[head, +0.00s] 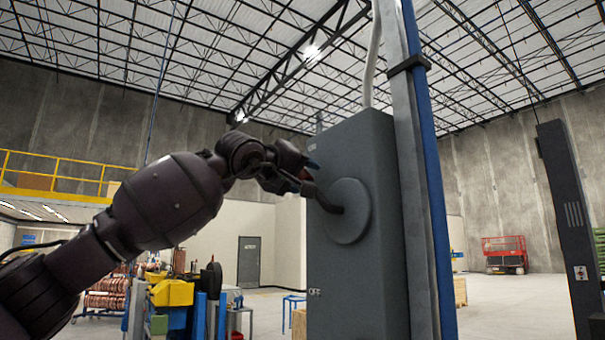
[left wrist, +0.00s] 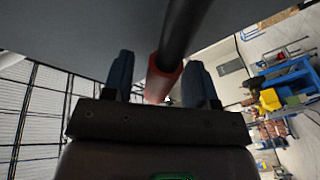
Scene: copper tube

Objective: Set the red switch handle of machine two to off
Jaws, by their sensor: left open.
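The grey switch box (head: 342,255) stands right of centre in the head view, with a round disc (head: 348,212) on its side. A dark bent lever (head: 326,202) comes out of the disc and reaches up and left to my left gripper (head: 308,174). An OFF label (head: 314,292) is low on the box; a small label near the top is hard to read. In the left wrist view the red handle (left wrist: 163,82) lies between the two blue fingers of my left gripper (left wrist: 158,82). The fingers are open, with gaps beside the handle. My right gripper is not in view.
A metal post with a blue pipe (head: 428,180) runs up beside the box. A dark upright panel (head: 565,230) stands at the far right. Yellow bins (head: 171,293) and a cart are in the lower left background. The air in front of the box's lower left is clear.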

